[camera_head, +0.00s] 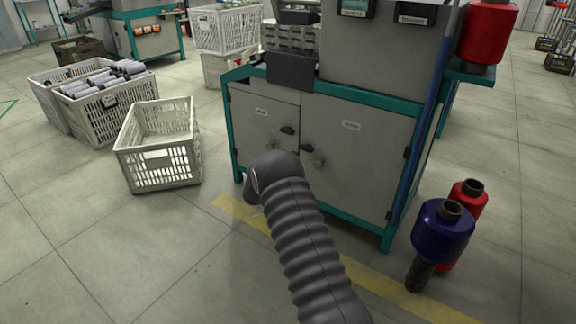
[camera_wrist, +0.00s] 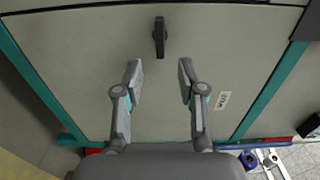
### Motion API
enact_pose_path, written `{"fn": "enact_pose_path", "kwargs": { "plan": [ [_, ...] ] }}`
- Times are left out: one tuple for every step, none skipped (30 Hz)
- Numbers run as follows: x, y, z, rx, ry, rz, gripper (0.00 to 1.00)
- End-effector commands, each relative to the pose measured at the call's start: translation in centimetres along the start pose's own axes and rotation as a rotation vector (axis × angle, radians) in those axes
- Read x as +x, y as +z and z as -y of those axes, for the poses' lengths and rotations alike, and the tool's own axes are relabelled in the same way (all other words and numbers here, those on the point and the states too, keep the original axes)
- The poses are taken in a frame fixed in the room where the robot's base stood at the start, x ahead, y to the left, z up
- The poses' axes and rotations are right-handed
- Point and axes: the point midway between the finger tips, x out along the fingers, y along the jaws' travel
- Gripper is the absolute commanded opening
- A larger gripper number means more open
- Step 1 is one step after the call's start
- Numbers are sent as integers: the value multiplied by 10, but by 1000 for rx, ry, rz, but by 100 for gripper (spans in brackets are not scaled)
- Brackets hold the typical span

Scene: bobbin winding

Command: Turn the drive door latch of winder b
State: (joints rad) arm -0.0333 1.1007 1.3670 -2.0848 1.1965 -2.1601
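The winder cabinet (camera_head: 365,150) has two grey doors in a teal frame. The left door (camera_head: 262,125) carries a small label and a dark latch (camera_head: 288,130) near its right edge. Another dark latch (camera_head: 306,149) sits by the right door's left edge. In the wrist view, a dark latch (camera_wrist: 159,38) stands lengthwise up the picture on a grey door (camera_wrist: 75,75); a white label (camera_wrist: 223,100) is at right, its print too small to read. My gripper (camera_wrist: 160,74) is open and empty, its fingertips short of the latch and either side of its line.
An empty white crate (camera_head: 160,155) stands left of the cabinet, with a crate of bobbins (camera_head: 107,105) behind it. A blue spool (camera_head: 443,232) and a red spool (camera_head: 468,196) stand on the floor at right. Bare floor lies in front, with a yellow line (camera_head: 385,292).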

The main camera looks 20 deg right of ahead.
Motion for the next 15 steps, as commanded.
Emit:
{"fn": "enact_pose_path", "kwargs": {
  "plan": [
    [-8, 1, 0, -2, 0, 2, 40],
    [-12, 1, 0, -1, 0, 2, 40],
    [-16, 1, 0, -2, 0, 2, 40],
    [-19, 1, 0, -2, 0, 2, 40],
    [-21, 1, 0, -1, 0, 1, 40],
    [-24, 0, 0, -1, 0, 1, 40],
    [-25, 0, 0, -1, -1, 1, 40],
    [-27, 0, 0, -1, -1, 0, 40],
    [-28, 0, 0, -1, -1, 0, 40],
    [-28, 0, 0, -1, -1, 0, 40],
    [-28, 0, 0, -1, -1, 0, 40],
    [-29, 0, 0, 0, -1, 0, 40],
    [-29, 0, 0, 0, -1, 0, 40],
    [-28, 0, 0, 0, -1, 0, 40],
    [-28, 0, 0, 0, -1, 0, 40]
  ]
}}
